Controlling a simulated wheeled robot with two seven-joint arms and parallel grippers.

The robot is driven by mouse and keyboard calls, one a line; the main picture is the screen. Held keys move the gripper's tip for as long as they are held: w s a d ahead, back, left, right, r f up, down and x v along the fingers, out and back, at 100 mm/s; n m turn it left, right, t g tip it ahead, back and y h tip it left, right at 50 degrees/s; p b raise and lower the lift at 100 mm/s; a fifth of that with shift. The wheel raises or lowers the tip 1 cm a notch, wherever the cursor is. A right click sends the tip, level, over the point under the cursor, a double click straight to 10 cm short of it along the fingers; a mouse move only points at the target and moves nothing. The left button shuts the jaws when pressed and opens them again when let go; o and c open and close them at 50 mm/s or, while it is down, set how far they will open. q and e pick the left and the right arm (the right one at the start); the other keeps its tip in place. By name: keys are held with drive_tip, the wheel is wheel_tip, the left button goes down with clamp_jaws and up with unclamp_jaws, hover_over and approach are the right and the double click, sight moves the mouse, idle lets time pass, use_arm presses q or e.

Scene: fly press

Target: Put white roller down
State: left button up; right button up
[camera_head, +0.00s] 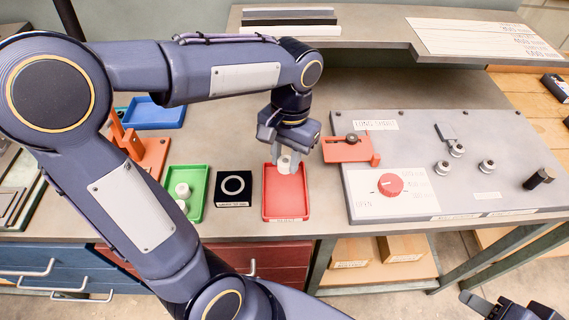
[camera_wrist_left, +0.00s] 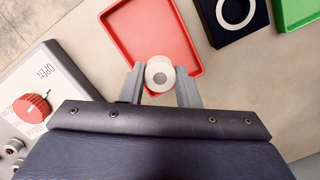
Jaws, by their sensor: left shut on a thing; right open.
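My left gripper (camera_head: 287,160) is shut on a white roller (camera_head: 284,167) above the red tray (camera_head: 271,208). In the left wrist view, the roller (camera_wrist_left: 160,64) sits between the two grey fingers of the left gripper (camera_wrist_left: 160,82), its round end with a centre hole facing the camera. It overlaps the near edge of the red tray (camera_wrist_left: 135,35); the gap beneath it is hard to judge. The rest of the red tray looks empty. My right gripper (camera_head: 476,302) is partly in view at the lower right, open, away from the bench.
Left of the red tray are a black block with a white ring (camera_head: 233,189) and a green tray (camera_head: 196,211) with white rollers. A grey panel (camera_head: 460,190) with an orange bracket (camera_head: 347,149) and red knob (camera_head: 390,184) stands right. A blue tray (camera_head: 153,114) lies behind.

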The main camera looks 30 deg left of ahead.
sight(283, 176)
use_arm(q)
drive_tip(key=shift+w+a+f, duration=0.35)
drive_tip(key=shift+w+f, duration=0.1)
drive_tip(key=shift+f, duration=0.2)
drive_tip(key=shift+w+a+f, duration=0.3)
drive_tip(key=shift+w+f, duration=0.15)
drive_tip(key=shift+f, duration=0.15)
drive_tip(key=f, duration=0.3)
drive_tip(key=shift+w+a+f, duration=0.15)
drive_tip(key=shift+w+a, duration=0.1)
drive_tip(key=shift+w, duration=0.05)
drive_tip(key=shift+f, duration=0.35)
drive_tip(key=o, duration=0.6)
drive_tip(key=shift+f, duration=0.2)
drive_tip(key=shift+o, duration=0.8)
drive_tip(key=shift+r, duration=0.1)
